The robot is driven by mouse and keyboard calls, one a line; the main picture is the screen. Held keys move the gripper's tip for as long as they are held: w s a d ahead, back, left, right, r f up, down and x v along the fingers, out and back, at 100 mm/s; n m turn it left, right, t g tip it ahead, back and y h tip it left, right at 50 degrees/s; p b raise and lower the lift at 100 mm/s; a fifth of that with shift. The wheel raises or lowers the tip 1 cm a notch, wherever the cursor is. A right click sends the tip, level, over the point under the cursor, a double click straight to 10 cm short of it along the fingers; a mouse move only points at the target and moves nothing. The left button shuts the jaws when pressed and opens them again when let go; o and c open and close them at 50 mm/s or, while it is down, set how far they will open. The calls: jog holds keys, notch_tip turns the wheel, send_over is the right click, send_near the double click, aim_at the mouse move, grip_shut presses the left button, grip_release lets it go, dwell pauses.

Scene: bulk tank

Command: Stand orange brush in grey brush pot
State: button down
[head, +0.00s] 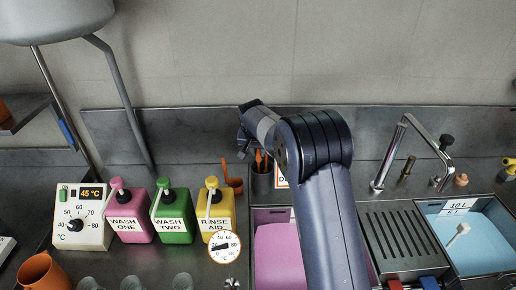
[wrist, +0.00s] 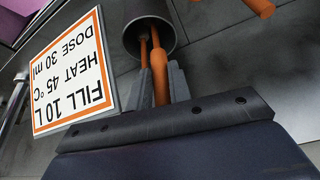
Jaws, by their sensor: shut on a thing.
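The grey brush pot (head: 262,184) stands on the steel counter against the back wall, left of my arm, with orange handles showing above its rim. In the wrist view the pot (wrist: 170,38) has its dark mouth facing my gripper. My gripper (wrist: 162,88) is shut on the orange brush (wrist: 160,72). The brush runs from between the fingers to the pot's mouth, and its far end looks to be inside the rim. A thinner orange-brown stick (wrist: 143,52) beside it also reaches into the pot. How deep the brush sits is hidden.
An orange-framed sign (wrist: 70,75) stands close beside the pot. Another orange item (head: 234,184) lies left of the pot. Yellow (head: 215,208), green (head: 173,222) and pink (head: 128,220) bottles stand further left. A pink-filled sink (head: 278,250) lies in front.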

jog(key=shift+f, duration=0.15)
jog(key=c, duration=1.3)
grip_release()
jog(key=shift+r, duration=0.3)
jog(key=b+v, duration=0.2)
jog(key=v, duration=0.9)
jog(key=shift+s+r, duration=0.2)
jog(key=shift+r, duration=0.15)
jog(key=shift+a+f, duration=0.1)
jog(key=shift+f, duration=0.05)
